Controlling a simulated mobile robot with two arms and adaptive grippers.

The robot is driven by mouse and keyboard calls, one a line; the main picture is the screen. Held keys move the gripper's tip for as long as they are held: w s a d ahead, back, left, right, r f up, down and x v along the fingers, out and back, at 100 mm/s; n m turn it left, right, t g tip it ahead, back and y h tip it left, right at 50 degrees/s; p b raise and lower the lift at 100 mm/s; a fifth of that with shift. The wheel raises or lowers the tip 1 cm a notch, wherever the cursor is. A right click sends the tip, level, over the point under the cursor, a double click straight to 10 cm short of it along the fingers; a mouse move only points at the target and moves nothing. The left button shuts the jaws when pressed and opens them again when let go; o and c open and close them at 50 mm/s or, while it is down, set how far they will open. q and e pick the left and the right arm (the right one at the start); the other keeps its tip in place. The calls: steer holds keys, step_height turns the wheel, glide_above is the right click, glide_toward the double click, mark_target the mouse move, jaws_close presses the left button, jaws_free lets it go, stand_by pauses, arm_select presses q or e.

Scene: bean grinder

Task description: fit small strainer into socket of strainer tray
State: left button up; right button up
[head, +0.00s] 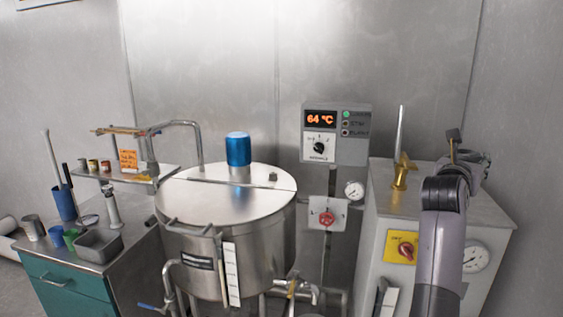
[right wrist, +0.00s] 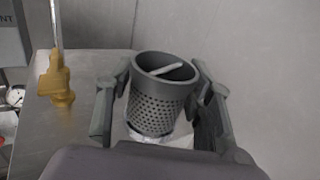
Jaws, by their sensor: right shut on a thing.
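My right gripper (head: 468,164) is at the right, over the top of the grey cabinet. In the right wrist view its fingers (right wrist: 156,88) stand on either side of a dark grey perforated cup, the small strainer (right wrist: 153,108), and are shut on it. The strainer is slightly tilted, its open rim up, with a pale strip showing inside. A whitish patch shows below it; I cannot tell what it is. In the head view the strainer is not clearly told apart from the gripper. I cannot make out the strainer tray or its socket. My left gripper is out of view.
A brass valve with an upright steel rod (head: 400,172) stands on the grey cabinet (head: 385,205), left of my gripper. A large steel kettle (head: 245,250) fills the middle. A side bench (head: 95,262) at left holds cups and a steel pan (head: 98,244).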

steer(key=s+a+f+n+t+y, duration=0.1)
steer(key=s+a+f+y, duration=0.1)
steer(key=s+a+f, duration=0.35)
steer(key=s+a+f+n+t+y, duration=0.1)
steer(key=s+a+f+n, duration=0.15)
steer(key=f, duration=0.65)
steer(key=s+a+f+t+y, duration=0.1)
steer(key=s+a+f+y, duration=0.1)
steer(key=s+a+f, duration=0.45)
steer(key=s+a+f+n+y, duration=0.2)
steer(key=s+a+f+y, duration=0.1)
steer(key=s, duration=0.6)
steer(key=s+a+f+n+t+y, duration=0.1)
steer(key=s+a+f+n+y, duration=0.2)
steer(key=s, duration=0.6)
steer(key=a+f+y, duration=0.1)
steer(key=a, duration=0.1)
steer(key=shift+a+f+t, duration=0.3)
steer(key=shift+a+f, duration=0.1)
steer(key=shift+w, duration=0.1)
